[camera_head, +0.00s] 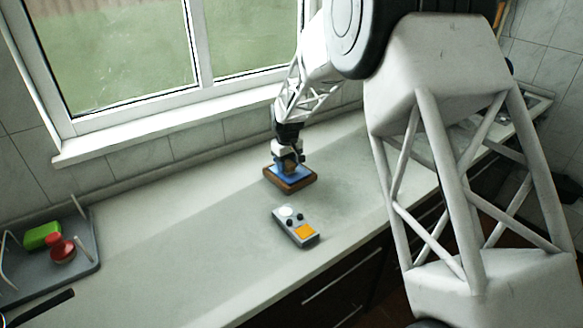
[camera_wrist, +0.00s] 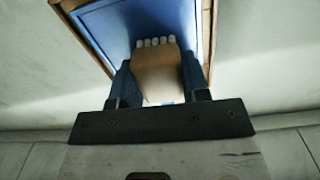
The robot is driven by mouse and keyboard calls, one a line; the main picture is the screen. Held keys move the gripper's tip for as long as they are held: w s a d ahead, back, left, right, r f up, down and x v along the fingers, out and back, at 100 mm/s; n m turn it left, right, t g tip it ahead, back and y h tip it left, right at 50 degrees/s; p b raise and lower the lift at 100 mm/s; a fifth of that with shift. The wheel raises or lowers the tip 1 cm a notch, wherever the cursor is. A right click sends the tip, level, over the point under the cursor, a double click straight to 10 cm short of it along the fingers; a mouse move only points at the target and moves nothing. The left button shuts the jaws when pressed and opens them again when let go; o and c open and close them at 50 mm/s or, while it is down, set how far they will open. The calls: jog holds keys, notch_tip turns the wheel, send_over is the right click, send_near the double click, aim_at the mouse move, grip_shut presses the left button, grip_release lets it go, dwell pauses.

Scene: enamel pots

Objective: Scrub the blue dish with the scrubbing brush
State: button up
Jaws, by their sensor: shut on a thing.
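The blue dish (camera_head: 275,175) is square with a brown wooden-looking rim and lies on the counter under my gripper (camera_head: 288,164). In the wrist view the blue dish (camera_wrist: 110,28) fills the top middle, partly hidden by my gripper (camera_wrist: 158,78). My gripper's two blue fingers are shut on the scrubbing brush (camera_wrist: 155,68), a tan block with a row of whitish bristle tufts at its far end. The bristles are over the blue inside of the dish. I cannot tell whether they touch it.
A grey device (camera_head: 297,229) with an orange patch, dark knobs and a white disc lies in front of the dish. A grey rack (camera_head: 88,262) at the left holds a green block (camera_head: 42,235) and a red knobbed thing (camera_head: 61,249). The counter between is clear; the window wall stands behind.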

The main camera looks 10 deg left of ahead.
aim_at(299, 175)
jog(key=shift+w+a, duration=0.3)
jog(key=shift+a, duration=0.1)
jog(key=shift+w+a+f, duration=0.2)
jog(key=shift+w+a, duration=0.05)
jog(key=shift+w+r, duration=0.15)
jog(key=shift+w, duration=0.45)
jog(key=shift+w+d, duration=0.25)
jog(key=shift+s+d, duration=0.25)
jog(key=shift+d, duration=0.05)
jog(key=shift+c, duration=0.3)
jog(key=shift+s+d, duration=0.75)
jog(key=shift+d, duration=0.05)
jog(key=shift+s+d+f, duration=0.2)
jog(key=shift+s+d, duration=1.1)
jog(key=shift+d, duration=0.15)
jog(key=shift+w+a, duration=2.1)
jog(key=shift+a, duration=0.25)
jog(key=shift+w+a+r, duration=0.15)
jog(key=shift+w+a, duration=0.1)
jog(key=shift+s+r, duration=0.1)
jog(key=shift+r, duration=4.1)
